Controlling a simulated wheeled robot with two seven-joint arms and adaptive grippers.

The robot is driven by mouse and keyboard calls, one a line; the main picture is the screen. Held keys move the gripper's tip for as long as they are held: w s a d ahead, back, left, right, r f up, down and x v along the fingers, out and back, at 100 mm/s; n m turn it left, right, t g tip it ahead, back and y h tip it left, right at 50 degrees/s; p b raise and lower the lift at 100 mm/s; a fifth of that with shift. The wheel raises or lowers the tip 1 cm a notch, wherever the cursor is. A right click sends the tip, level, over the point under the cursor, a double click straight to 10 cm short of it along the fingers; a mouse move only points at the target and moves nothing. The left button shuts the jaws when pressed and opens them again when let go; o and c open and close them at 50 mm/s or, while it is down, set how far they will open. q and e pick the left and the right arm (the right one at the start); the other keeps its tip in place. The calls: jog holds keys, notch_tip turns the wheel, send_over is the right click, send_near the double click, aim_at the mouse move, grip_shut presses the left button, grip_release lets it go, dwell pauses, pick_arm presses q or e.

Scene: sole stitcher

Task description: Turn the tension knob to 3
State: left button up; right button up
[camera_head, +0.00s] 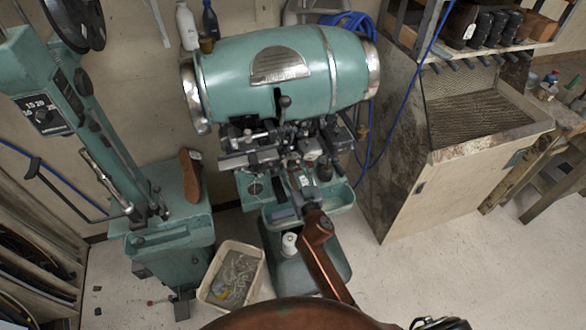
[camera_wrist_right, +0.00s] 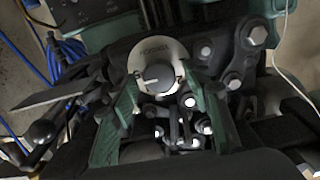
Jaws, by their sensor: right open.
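The tension knob (camera_wrist_right: 160,78) is a dark round knob on a pale dial plate (camera_wrist_right: 145,55) in the right wrist view. A short white mark on the knob points to the left; the dial's marks are too small to read. My right gripper (camera_wrist_right: 162,100) is open, with its green fingers on either side below the knob; I cannot tell whether they touch it. In the head view my right gripper (camera_head: 300,182) is at the front of the green stitcher (camera_head: 275,75), below its drum. The knob cannot be made out there. My left gripper is not in view.
Dark metal levers and bolted links (camera_wrist_right: 238,60) crowd the right of the knob. A green machine (camera_head: 165,245) with a brown shoe form (camera_head: 190,178) stands at left. A bin (camera_head: 212,292) sits on the floor. A wooden cabinet (camera_head: 420,200) stands at right, with clear floor before it.

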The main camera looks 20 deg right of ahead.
jog(key=shift+w, duration=0.1)
jog(key=shift+c, duration=0.4)
jog(key=c, duration=1.1)
jog(key=shift+o, duration=0.2)
jog(key=shift+n, duration=0.4)
jog(key=n, duration=0.3)
jog(key=shift+n, duration=0.3)
jog(key=n, duration=0.4)
jog(key=shift+a+f+n+b, duration=0.1)
jog(key=shift+a+n+b, duration=0.05)
jog(key=shift+n+b, duration=0.15)
jog(key=n, duration=0.4)
jog(key=shift+n, duration=0.3)
jog(key=shift+f+n, duration=0.15)
jog(key=shift+n, duration=1.95)
